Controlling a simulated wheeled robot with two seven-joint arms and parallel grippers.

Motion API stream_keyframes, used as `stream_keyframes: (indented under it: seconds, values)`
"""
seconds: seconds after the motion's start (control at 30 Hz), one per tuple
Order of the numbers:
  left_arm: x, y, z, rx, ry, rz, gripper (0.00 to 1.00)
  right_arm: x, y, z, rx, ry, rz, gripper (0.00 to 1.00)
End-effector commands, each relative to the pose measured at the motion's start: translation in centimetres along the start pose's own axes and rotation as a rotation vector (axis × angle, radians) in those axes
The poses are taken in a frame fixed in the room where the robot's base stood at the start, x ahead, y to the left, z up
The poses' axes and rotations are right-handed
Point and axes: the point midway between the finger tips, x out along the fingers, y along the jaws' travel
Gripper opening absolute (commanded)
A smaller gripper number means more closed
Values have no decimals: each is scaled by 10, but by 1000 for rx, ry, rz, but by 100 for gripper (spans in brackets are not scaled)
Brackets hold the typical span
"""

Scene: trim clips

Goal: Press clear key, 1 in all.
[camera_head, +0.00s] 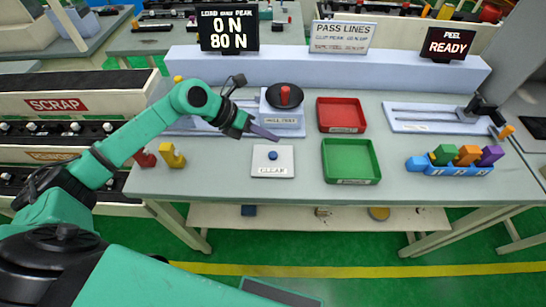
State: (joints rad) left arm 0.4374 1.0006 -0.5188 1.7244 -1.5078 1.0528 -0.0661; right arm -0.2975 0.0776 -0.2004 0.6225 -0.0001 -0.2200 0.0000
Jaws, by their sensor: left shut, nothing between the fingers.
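The clear key (272,156) is a small blue-grey button on a light square plate labelled CLEAR, on the table in front of the pull-test fixture. My left gripper (272,136) comes in from the left, shut and empty, with its purple-grey fingertips just behind and above the key. They look apart from the key, though the exact height is hard to tell. My right gripper does not show in this view.
The pull-test fixture (285,101) with a red knob stands right behind the fingertips. A red tray (341,103) and a green tray (378,161) lie to the right. A display (228,30) reads 0 N and 80 N. Yellow and red clips sit at left.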

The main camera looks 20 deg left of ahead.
Motion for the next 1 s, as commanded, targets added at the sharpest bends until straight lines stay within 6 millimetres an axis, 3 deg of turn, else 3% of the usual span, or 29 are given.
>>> stream_keyframes:
  seconds: [0.03, 0.3, 1.0]
  values:
    - [10, 7, -7, -1, 0, -1, 0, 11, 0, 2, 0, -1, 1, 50]
    - [31, 23, -22, -1, -2, 0, 0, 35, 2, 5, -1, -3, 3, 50]
    - [31, 22, -22, -1, -1, -1, 0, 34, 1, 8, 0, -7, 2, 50]
